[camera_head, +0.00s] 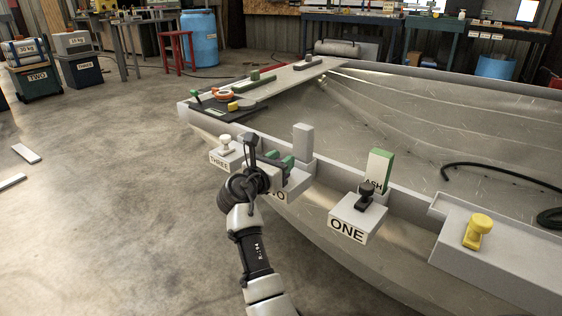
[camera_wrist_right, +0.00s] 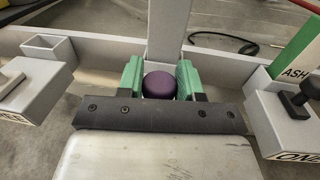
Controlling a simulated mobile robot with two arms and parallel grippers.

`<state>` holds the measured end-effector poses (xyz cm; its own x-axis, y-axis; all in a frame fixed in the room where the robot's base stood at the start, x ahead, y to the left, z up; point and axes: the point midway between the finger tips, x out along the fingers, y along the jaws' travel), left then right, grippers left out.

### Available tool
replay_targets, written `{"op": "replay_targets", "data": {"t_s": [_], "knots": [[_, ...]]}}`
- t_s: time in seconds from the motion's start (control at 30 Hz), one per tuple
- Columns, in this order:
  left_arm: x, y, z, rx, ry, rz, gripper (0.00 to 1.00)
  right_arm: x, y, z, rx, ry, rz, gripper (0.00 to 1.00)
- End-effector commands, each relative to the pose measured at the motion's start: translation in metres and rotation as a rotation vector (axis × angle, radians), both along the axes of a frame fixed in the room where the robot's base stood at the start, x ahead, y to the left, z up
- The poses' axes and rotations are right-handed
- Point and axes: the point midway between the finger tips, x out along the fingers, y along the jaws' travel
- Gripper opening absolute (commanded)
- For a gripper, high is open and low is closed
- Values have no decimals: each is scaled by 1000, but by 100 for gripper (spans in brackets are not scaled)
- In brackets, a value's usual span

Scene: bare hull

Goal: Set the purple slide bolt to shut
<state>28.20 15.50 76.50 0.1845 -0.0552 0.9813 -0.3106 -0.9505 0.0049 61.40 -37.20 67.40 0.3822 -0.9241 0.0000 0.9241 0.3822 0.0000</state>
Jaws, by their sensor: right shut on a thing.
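The purple knob (camera_wrist_right: 159,85) of the slide bolt shows in the right wrist view, between the two green fingertips of my right gripper (camera_wrist_right: 160,80). The gripper is shut on it. In the head view my right gripper (camera_head: 280,159) is over the box marked TWO (camera_head: 299,180) on the hull's edge and hides the purple knob. A grey upright plate (camera_wrist_right: 166,35) stands just behind the knob. How far the bolt has slid cannot be told. My left gripper is not in view.
Box ONE (camera_head: 347,232) with a black knob (camera_head: 366,195) stands to the right, and box THREE (camera_head: 219,159) with a pale knob (camera_head: 225,143) to the left. The floor (camera_head: 110,210) at left is mostly clear.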

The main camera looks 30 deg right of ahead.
Motion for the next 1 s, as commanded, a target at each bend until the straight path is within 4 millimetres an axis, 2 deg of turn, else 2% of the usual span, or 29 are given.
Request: {"op": "replay_targets", "data": {"t_s": [0.03,0.13,0.17,0.33,0.53,0.63,0.9,0.93,1.0], "knots": [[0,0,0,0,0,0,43,0,0,0,0,0,0,18],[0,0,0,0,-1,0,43,0,0,0,0,0,1,2],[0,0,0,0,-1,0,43,0,0,0,0,0,1,0],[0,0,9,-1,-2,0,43,2,-6,3,-2,3,0,0],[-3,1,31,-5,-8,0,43,11,-35,5,-4,4,1,0],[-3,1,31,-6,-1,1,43,12,-42,2,-2,3,2,0],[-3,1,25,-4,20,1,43,12,-44,0,-1,-2,1,0],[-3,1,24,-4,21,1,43,13,-44,1,-2,-2,1,36],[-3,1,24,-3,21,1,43,12,-44,1,-2,-3,1,47]]}}
